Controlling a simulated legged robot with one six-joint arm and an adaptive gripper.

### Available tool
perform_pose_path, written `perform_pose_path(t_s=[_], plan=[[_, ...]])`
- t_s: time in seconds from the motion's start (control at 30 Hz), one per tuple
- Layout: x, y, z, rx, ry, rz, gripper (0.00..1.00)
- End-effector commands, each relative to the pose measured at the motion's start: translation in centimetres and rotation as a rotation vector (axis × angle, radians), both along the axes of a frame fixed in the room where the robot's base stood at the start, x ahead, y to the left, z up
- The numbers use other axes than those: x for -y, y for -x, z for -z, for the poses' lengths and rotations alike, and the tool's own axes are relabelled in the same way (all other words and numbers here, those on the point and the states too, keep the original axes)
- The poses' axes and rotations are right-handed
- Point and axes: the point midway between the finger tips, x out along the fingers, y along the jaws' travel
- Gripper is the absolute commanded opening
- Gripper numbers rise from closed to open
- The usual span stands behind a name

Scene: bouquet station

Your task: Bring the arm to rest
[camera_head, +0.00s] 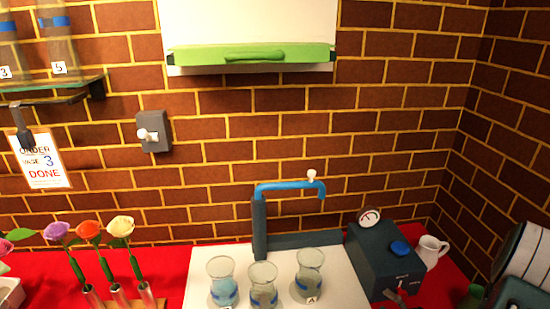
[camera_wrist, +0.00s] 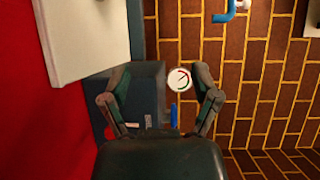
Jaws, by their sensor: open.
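My gripper (camera_wrist: 160,88) is open in the wrist view, its two dark fingers spread apart with nothing between them. Beyond the fingers are a dark blue-grey box (camera_wrist: 140,90) and its round gauge (camera_wrist: 179,79). The wrist picture is turned sideways relative to the head view. In the head view a white and dark part at the right edge looks like my arm; the fingers cannot be made out there.
Three glass vases (camera_head: 222,281) stand on a white board (camera_head: 205,260) under a blue tap (camera_head: 290,187). The gauge box (camera_head: 385,262) and a white jug (camera_head: 430,251) are at right. Roses (camera_head: 120,227) stand at left. A glass shelf (camera_head: 60,88) holds more vases above.

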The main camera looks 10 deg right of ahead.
Motion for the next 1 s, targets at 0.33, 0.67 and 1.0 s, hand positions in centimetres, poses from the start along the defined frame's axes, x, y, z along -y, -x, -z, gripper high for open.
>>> perform_pose_path(t_s=[0.33,0.67,1.0], plan=[[-13.0,-0.5,-7.7,-0.234,0.161,-0.55,0.79],[-20.8,3.8,-11.7,-0.486,0.506,-0.845,0.79],[-23.6,8.2,-15.5,-0.614,0.986,-0.866,0.79]])
